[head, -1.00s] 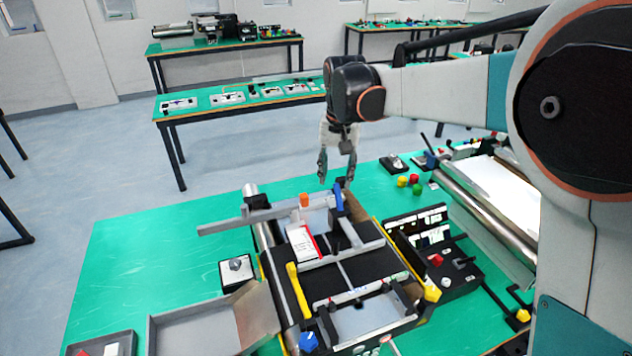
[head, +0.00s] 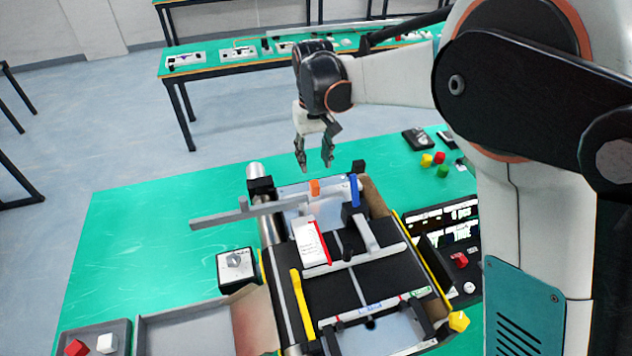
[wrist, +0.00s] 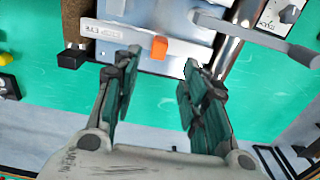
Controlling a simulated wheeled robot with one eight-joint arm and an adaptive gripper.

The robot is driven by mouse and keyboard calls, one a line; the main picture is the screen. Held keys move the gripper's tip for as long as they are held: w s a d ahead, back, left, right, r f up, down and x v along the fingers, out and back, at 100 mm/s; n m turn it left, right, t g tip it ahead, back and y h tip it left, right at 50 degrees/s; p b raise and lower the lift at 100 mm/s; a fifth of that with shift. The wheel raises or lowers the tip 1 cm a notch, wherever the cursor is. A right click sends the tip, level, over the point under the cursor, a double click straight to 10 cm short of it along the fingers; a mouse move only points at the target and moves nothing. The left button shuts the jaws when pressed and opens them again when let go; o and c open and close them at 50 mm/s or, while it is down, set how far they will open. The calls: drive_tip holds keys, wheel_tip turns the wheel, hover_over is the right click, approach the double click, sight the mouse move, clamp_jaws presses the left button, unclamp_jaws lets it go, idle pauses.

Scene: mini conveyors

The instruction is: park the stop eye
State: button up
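An orange slider knob (head: 315,187) sits on a grey plate (head: 290,188) at the far end of the conveyor (head: 378,276). I cannot tell surely which part is the stop eye. My gripper (head: 315,163) is open and empty, pointing down over the far end of the conveyor. In the wrist view the knob lies between and just beyond the fingertips (wrist: 162,65), apart from them.
A grey bar (head: 235,213) sticks out left from the conveyor. A blue lever (head: 354,190) stands right of the knob. A white-and-red box (head: 311,242) lies on the belt. A yellow lever (head: 302,303) is nearer. A control box (head: 455,245) stands right.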

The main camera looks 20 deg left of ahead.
sight(314, 183)
wheel_tip(314, 183, down, 10)
drive_tip(key=shift+w+f, duration=0.1)
drive_tip(key=shift+f, duration=0.1)
drive_tip(key=shift+b, duration=0.3)
clamp_jaws()
